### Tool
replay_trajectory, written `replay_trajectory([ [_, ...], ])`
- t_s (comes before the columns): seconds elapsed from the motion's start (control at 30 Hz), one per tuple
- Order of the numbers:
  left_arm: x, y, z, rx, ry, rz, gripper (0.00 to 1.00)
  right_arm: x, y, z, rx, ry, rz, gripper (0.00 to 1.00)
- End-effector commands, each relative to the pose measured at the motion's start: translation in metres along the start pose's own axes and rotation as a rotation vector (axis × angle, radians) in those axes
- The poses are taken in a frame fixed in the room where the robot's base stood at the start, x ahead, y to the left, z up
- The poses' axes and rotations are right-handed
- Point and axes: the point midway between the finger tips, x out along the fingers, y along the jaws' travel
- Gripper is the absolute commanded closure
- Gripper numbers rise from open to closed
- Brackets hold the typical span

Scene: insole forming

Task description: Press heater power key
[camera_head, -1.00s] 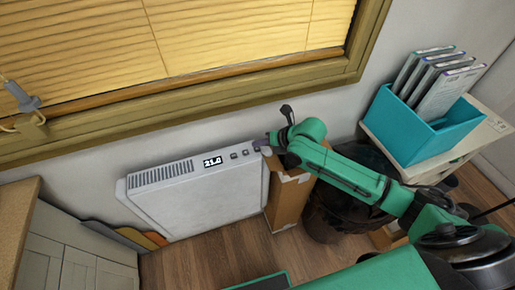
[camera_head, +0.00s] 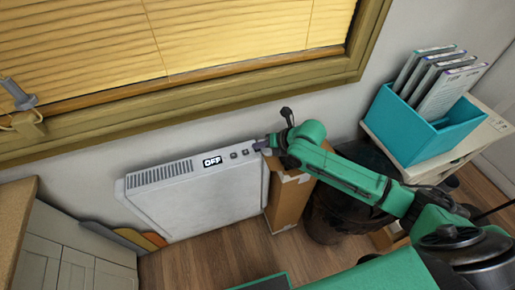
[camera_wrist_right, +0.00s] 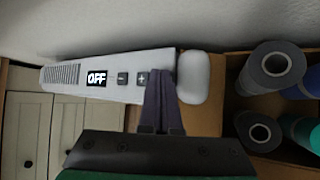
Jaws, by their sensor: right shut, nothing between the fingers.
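The white heater (camera_head: 205,200) stands against the wall below the window. Its display (camera_head: 212,161) reads OFF, with small dark keys (camera_head: 239,154) to the right of it. In the right wrist view the heater top (camera_wrist_right: 112,66) shows the OFF display (camera_wrist_right: 97,78), a minus key (camera_wrist_right: 123,78) and a plus key (camera_wrist_right: 142,77). My right gripper (camera_head: 260,144) is shut and empty, its tips at the right end of the heater top. In the wrist view the shut fingers (camera_wrist_right: 162,80) cover the spot right of the plus key, so the power key is hidden. My left gripper is not in view.
A teal file box (camera_head: 425,125) sits on a shelf at right. A cabinet (camera_head: 75,250) is at left.

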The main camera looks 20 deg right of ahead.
Motion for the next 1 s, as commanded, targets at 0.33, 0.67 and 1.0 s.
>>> replay_trajectory([
  [0.33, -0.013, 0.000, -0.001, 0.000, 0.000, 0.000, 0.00, -0.010, 0.007, 0.007, -0.001, 0.000, 0.000, 1.00],
  [0.67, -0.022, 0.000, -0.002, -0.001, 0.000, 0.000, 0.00, -0.017, 0.012, 0.013, -0.001, -0.001, 0.000, 1.00],
  [1.0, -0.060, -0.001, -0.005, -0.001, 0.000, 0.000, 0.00, -0.048, 0.035, 0.035, -0.001, -0.001, 0.000, 1.00],
])
